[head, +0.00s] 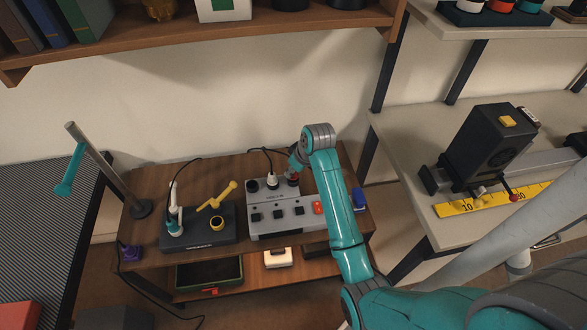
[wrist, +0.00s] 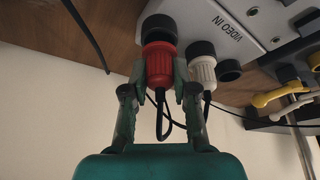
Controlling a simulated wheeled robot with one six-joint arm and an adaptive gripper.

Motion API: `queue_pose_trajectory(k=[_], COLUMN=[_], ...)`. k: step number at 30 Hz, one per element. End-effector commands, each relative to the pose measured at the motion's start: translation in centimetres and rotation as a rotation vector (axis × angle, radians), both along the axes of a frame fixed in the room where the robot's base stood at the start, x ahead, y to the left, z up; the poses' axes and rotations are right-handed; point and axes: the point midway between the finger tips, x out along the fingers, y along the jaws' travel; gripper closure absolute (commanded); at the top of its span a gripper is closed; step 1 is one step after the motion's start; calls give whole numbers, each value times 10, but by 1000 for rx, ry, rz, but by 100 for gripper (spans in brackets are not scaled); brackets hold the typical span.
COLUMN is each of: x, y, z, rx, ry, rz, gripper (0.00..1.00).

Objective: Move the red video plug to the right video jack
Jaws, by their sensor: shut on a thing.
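The red video plug (wrist: 158,66) is between the fingers of my gripper (wrist: 161,92) in the wrist view, its black cable looping below. My gripper is shut on it. The plug's front lies at the mouth of a black jack (wrist: 160,27), the right video jack on the grey switcher box (head: 288,213). I cannot tell how deep it sits. In the head view, a little of the red plug (head: 293,179) shows beside my gripper (head: 295,168), which my arm partly hides. A white plug (wrist: 203,72) stands at the middle jack; the left jack (wrist: 229,70) is empty.
The white plug is close beside my gripper. A dark unit (head: 205,243) with a yellow lever and white handle stands left of the box. A blue block (head: 359,198) is at its right. A wooden shelf (head: 210,35) overhangs behind; a lamp-like post (head: 108,168) stands far left.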

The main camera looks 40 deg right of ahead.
Motion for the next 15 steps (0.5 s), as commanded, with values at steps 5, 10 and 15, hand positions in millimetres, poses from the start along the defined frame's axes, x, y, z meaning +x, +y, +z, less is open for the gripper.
queue_pose_trajectory(k=[5, 10, 15], x=[0, 0, 0], y=[0, 0, 0], z=[-2, -5, -7], rx=[0, 0, 0], ry=[0, 0, 0], rz=[0, 0, 0], gripper=[100, 100, 100])
